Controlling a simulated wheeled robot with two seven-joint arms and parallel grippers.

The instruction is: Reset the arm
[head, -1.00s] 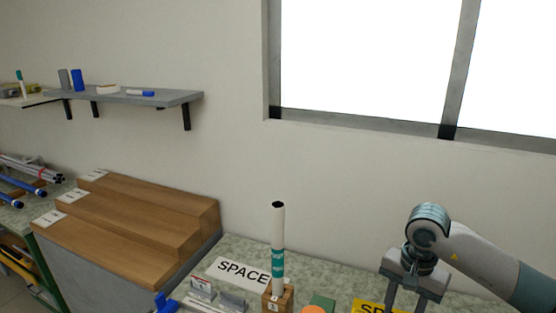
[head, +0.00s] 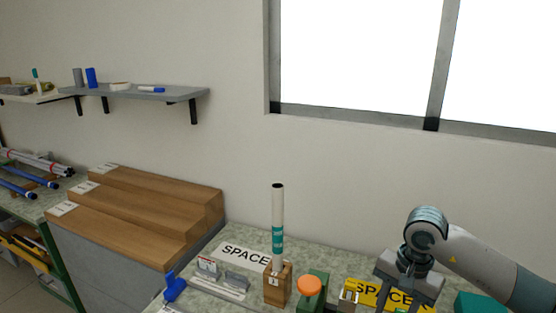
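My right arm comes in from the right edge in the head view. My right gripper (head: 402,294) points down over the bench, above the yellow label that reads SPACE (head: 376,293). Its two fingers are spread apart with nothing seen between them, though the tips are near the frame's bottom edge. A white rod with a teal band (head: 278,215) stands upright in a wooden block (head: 277,287), left of my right gripper and apart from it. My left gripper is not in view.
An orange round-topped thing (head: 309,286) stands by a green block near the wooden block. A white SPACE label (head: 243,256), a blue clamp-like piece (head: 174,287) and grey pieces lie left. Wooden steps (head: 150,210) stand further left. A grey shelf (head: 185,94) hangs on the wall.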

